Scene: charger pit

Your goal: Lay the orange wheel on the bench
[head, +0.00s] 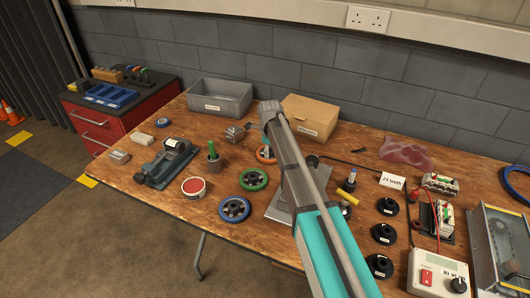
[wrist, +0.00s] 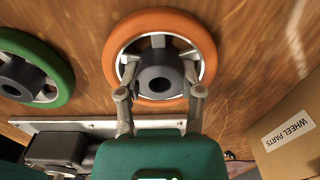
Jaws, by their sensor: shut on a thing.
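The orange wheel (wrist: 160,68) has a dark hub and grey spokes. It fills the upper middle of the wrist view. My gripper (wrist: 160,92) is shut on its hub, one finger on each side. In the head view, part of the orange wheel's rim (head: 263,155) shows just left of my arm, which hides the rest and the gripper. It is over the brown wooden bench (head: 222,235). I cannot tell whether it touches the wood or hangs slightly above it.
A green wheel (head: 254,179) and a blue wheel (head: 234,209) lie to the left of the arm. A cardboard box (head: 312,112) and grey bin (head: 220,97) stand behind. A metal plate (head: 280,208) lies near the arm. Bare wood shows at the front left.

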